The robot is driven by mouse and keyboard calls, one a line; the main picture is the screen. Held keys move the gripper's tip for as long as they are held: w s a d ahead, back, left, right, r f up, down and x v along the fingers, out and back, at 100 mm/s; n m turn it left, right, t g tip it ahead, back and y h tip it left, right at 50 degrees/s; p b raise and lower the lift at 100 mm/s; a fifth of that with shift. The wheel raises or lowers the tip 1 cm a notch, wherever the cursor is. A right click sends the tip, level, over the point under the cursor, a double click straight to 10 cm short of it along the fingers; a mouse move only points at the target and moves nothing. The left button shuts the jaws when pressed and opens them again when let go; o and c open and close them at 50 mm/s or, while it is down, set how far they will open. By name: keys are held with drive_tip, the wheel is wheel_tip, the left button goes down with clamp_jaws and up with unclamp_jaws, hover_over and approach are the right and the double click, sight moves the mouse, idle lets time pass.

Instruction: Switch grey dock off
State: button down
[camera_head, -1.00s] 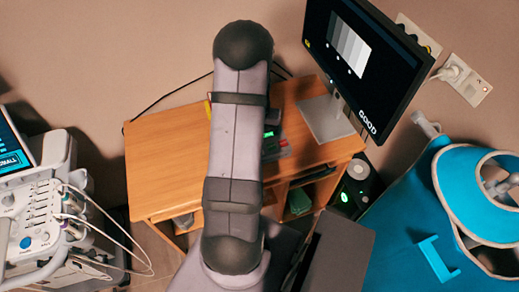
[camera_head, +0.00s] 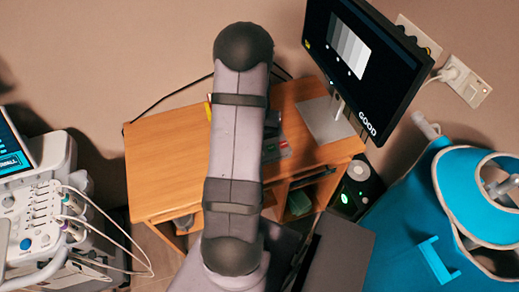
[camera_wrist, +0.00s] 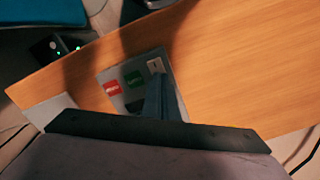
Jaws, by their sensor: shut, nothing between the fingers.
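The grey dock (camera_wrist: 108,77) lies on the wooden desk in the wrist view. It bears a red label (camera_wrist: 112,88), a green label (camera_wrist: 133,79) and a small white switch plate (camera_wrist: 156,66). In the head view part of the dock (camera_head: 276,148) shows just right of my arm, and no green light shows on it. My gripper (camera_wrist: 157,82) is shut and empty, with its fingertips over the dock, just below the white plate. I cannot tell whether they touch it. The fingers hide part of the dock, and my arm hides the gripper in the head view.
A monitor (camera_head: 362,65) reading "GOOD" stands at the desk's back right. The wooden desk (camera_head: 165,160) is clear on the left. A grey machine with cables (camera_head: 40,215) stands at far left, and blue padded equipment (camera_head: 410,235) at right. A black unit with green lights (camera_head: 357,190) is below the desk.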

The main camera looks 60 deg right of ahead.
wheel_tip(320, 180, up, 6)
drive_tip(key=p, duration=0.4)
drive_tip(key=shift+r+p, duration=0.15)
drive_tip(key=shift+p, duration=0.2)
idle(0.4)
drive_tip(key=s+a+n+g+y, duration=0.1)
drive_tip(key=s+a+y, duration=0.25)
drive_tip(key=a, duration=0.95)
drive_tip(key=w+a+r+n+h, duration=0.1)
drive_tip(key=w+a+r+n, duration=0.2)
drive_tip(key=a, duration=0.5)
drive_tip(key=w+a+r+n+h, duration=0.1)
drive_tip(key=w+a+r+n, duration=0.3)
drive_tip(key=a, duration=0.5)
drive_tip(key=w+a+r+n+t+h, duration=0.1)
drive_tip(key=w+a+r+n, duration=0.3)
drive_tip(key=a+n, duration=0.3)
drive_tip(key=shift+w+a+r, duration=0.15)
drive_tip(key=shift+a+r, duration=0.05)
drive_tip(key=shift+a, duration=0.55)
